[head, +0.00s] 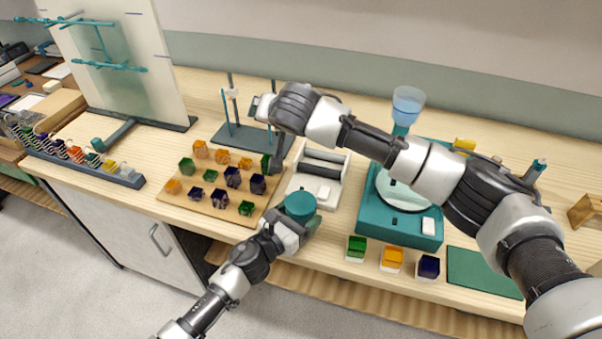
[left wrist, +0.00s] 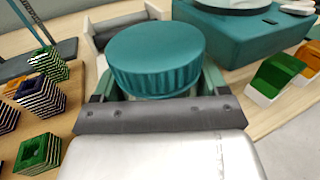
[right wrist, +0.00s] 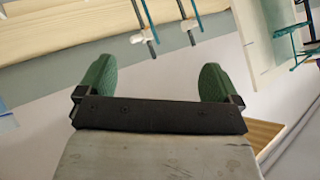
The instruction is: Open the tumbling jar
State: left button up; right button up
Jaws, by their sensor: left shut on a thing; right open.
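The tumbling jar, with its round teal ribbed lid (head: 300,204), stands between the fingers of my left gripper (head: 302,217) in front of the roller stand. In the left wrist view the lid (left wrist: 157,50) faces up and the green fingers of my left gripper (left wrist: 158,85) flank the jar on both sides. The jar's body is mostly hidden below the lid. My right gripper (right wrist: 157,82) is open with nothing between its green fingers. In the head view the right arm reaches leftward over the bench, above and behind the jar, and its fingers are hard to make out.
A white roller stand (head: 328,187) is just behind the jar. A wooden board (head: 227,222) with several coloured glass cubes lies to the left. A teal machine (head: 388,227) stands to the right, with green, orange and blue blocks in front. The bench's front edge is close to the jar.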

jog(key=s+d+f+m+g+h, duration=0.1)
jog(key=s+d+f+g+h, duration=0.1)
jog(key=s+d+f+g, duration=0.15)
jog(key=g+h, duration=0.2)
jog(key=g, duration=0.4)
send_over(301, 202)
notch_tip(301, 202, down, 3)
jog(key=shift+w+r+m, duration=0.1)
jog(key=shift+r+m, duration=0.05)
jog(key=shift+m, duration=0.15)
jog(key=shift+f, duration=3.9)
jog(key=c, duration=1)
jog(key=o, duration=1.1)
jog(key=shift+c, duration=0.2)
